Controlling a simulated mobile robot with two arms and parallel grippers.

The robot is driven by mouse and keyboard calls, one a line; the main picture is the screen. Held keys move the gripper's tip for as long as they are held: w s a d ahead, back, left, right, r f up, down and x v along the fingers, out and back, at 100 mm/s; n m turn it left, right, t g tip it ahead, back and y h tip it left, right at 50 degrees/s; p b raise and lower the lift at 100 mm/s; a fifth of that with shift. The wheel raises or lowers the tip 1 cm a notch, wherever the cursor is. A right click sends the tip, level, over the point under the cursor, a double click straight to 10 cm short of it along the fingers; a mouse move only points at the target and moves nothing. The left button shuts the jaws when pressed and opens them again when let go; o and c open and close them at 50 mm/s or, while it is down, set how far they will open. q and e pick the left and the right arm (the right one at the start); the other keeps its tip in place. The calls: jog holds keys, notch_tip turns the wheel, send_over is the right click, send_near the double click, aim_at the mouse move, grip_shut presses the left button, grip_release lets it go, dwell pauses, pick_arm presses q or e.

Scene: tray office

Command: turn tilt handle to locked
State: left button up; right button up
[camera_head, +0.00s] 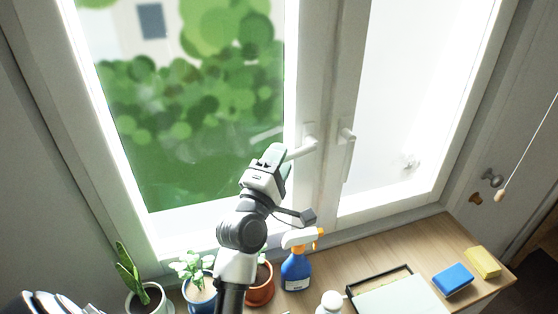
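The left window sash has a white handle (304,148) on its right-hand stile. Its lever points left, roughly level and slightly down. The right sash has a second white handle (347,155), whose lever hangs down. My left gripper (275,157) is raised in front of the left pane, close to the free end of the left handle's lever. Its fingers are small and seen from behind, so I cannot tell whether they are open or touch the lever. My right gripper is not in view.
On the wooden surface below stand potted plants (198,290), a blue spray bottle (296,272), a white-topped object (330,302) and a tray (360,286). A blue block (452,279) and a yellow block (482,262) lie at right.

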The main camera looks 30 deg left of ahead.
pick_arm(q)
jog(key=b+v, duration=0.2)
jog(key=v, duration=0.8)
jog(key=shift+s+b, duration=0.35)
jog(key=shift+s, duration=0.05)
jog(key=shift+f, duration=0.1)
